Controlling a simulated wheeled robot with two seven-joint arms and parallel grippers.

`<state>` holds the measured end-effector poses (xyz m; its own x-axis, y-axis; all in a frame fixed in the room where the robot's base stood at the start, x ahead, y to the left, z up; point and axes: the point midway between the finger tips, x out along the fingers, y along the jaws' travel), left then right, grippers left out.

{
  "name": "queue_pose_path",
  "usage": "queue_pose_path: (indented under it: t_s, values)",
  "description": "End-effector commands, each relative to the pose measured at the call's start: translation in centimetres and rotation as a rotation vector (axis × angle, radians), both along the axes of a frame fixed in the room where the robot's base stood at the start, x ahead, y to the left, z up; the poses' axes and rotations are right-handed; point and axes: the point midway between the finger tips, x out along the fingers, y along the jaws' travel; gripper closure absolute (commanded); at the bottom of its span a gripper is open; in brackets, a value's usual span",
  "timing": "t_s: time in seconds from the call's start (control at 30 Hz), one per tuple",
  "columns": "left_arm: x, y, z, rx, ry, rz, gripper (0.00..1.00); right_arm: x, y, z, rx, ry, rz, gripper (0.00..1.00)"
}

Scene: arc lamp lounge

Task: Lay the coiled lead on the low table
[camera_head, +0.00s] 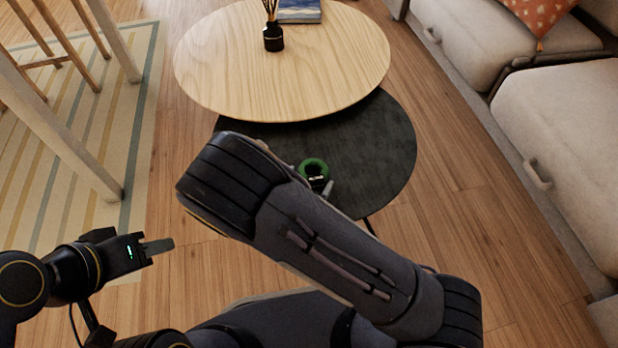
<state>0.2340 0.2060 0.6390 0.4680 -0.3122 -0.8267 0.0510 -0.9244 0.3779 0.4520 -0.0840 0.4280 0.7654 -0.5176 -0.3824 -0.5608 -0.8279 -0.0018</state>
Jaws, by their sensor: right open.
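The coiled lead (314,164) is a green ring over the dark, round low table (388,150), near its front part. It looks as if it rests on the top, but its underside is hidden. The grey fingertips of my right gripper (323,186) show at the near side of the lead. That gripper is open, and the rest of it is hidden behind my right arm. I cannot tell if the fingers touch the lead. My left gripper (157,247) is away to the left over the wood floor, with nothing visible in it; its finger gap cannot be made out.
A higher round light-wood table (225,65) overlaps the dark one and carries a black reed bottle (273,37) and a book (299,11). A beige sofa (570,140) lines the right. A striped rug (60,175) and wooden furniture legs stand at left.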

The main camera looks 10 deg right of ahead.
Motion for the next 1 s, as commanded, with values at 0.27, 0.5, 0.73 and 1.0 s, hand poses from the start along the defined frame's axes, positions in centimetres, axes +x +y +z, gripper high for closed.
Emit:
queue_pose_path:
  t_s: [0.27, 0.5, 0.73, 1.0]
  values:
    - [0.0, 0.0, 2.5, 0.0, 0.0, 0.0, 0.64, -4.5, 3.1, 2.7, -0.001, 0.002, 0.006, 0.1]
    - [0.0, 0.0, 3.6, 0.0, 0.0, 0.0, 0.64, -7.7, 5.2, 4.0, 0.0, 0.001, 0.004, 0.1]
    - [0.0, 0.0, 3.9, 0.0, 0.0, 0.0, 0.64, -8.7, 5.9, 4.4, -0.001, 0.001, 0.0, 0.1]
    - [0.0, 0.0, 3.9, 0.0, 0.0, 0.0, 0.64, -7.3, 6.9, 5.0, 0.147, 0.07, 0.027, 0.1]
